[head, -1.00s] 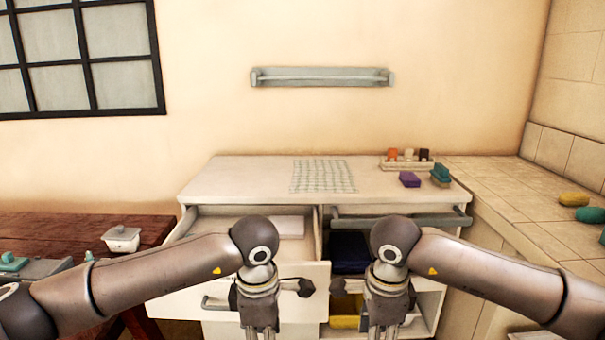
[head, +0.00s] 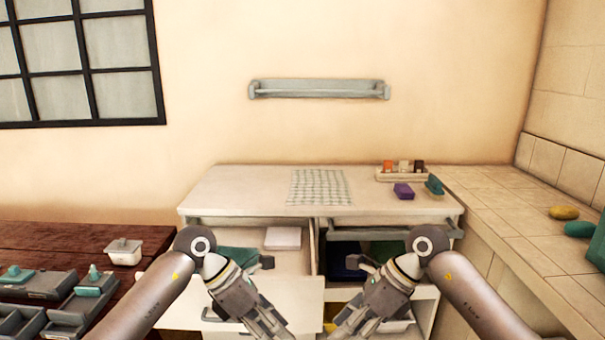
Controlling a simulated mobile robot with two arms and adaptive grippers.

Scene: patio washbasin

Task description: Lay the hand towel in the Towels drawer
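A light checkered cloth (head: 319,187) lies flat on the cabinet top; I cannot tell if it is the hand towel. The left drawer (head: 235,224) is pulled open and holds a white folded piece (head: 283,238) and a teal piece (head: 238,256), partly hidden by my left arm. No drawer label is readable. My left gripper (head: 270,328) points down and right in front of this drawer. My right gripper (head: 350,326) points down and left in front of the right side. Their fingertips are near or past the bottom edge, so their opening is unclear. I see no cloth in either.
The right compartment (head: 385,231) holds dark blue and green pieces. On the cabinet top are a purple block (head: 403,191), a teal brush-like item (head: 434,185) and a small rack (head: 399,175). A wooden table (head: 60,240) with grey containers stands left. A tiled ledge (head: 500,200) runs right.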

